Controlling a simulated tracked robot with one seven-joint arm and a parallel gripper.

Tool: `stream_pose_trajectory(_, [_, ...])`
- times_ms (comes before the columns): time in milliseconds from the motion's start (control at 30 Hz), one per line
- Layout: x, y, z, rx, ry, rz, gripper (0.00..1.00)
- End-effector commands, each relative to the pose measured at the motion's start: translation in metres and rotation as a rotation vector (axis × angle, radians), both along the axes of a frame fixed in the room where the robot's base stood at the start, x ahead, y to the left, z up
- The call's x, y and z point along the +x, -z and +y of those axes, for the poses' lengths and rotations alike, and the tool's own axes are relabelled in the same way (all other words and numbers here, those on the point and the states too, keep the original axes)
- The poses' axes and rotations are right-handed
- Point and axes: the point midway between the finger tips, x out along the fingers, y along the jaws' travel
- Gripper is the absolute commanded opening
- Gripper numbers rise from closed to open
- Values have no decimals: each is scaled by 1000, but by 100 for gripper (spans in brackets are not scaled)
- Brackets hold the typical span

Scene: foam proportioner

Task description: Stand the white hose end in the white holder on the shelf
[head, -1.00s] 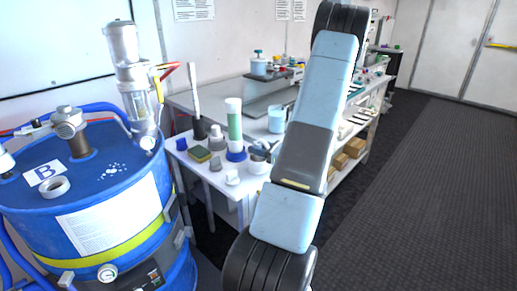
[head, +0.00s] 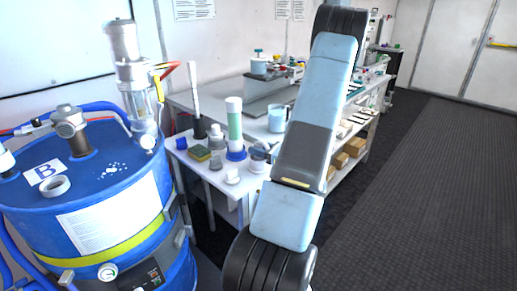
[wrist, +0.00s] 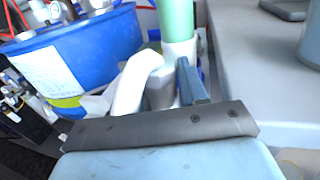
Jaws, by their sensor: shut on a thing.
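In the wrist view my gripper (wrist: 165,92) points away over the bench, with a blue-grey finger on the right. A bent white piece (wrist: 133,85), which looks like the white hose end, is at the jaws, and they are shut on it. A grey part (wrist: 161,90) sits beside it, partly hidden. Just beyond stands a green tube with a white lower part (wrist: 179,50). In the head view my arm covers most of my gripper. I cannot surely pick out the white holder in either view.
A big blue drum (head: 110,195) with a pump on top stands left. Open dark floor (head: 420,190) lies to the right.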

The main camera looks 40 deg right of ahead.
Motion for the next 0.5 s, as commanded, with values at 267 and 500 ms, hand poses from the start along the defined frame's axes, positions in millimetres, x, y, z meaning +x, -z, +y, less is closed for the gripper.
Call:
stream_pose_trajectory(267, [0,2,0,0,0,0,51])
stream_pose_trajectory(500, [0,3,0,0,0,0,53])
